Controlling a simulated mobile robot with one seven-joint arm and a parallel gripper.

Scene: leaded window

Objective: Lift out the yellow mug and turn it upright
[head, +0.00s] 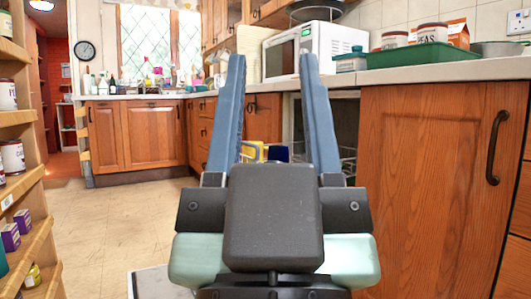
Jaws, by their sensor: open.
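A small yellow item (250,153), probably the yellow mug, shows low between my fingers. Its left side and lower part are hidden by my gripper, so I cannot tell which way up it is. A dark blue item (278,154) is just right of it. My gripper (272,58) fills the middle of the head view, its two blue fingers wide apart and pointing away and up, with nothing held. An open dishwasher (347,120) with wire racks is partly hidden behind the right finger.
The counter (420,70) runs along the right above a wooden cupboard door (430,180). On it stand a white microwave (310,48) and a green tray (425,57) with tins. Shelves (35,190) line the left edge. The tiled floor (115,215) between is clear.

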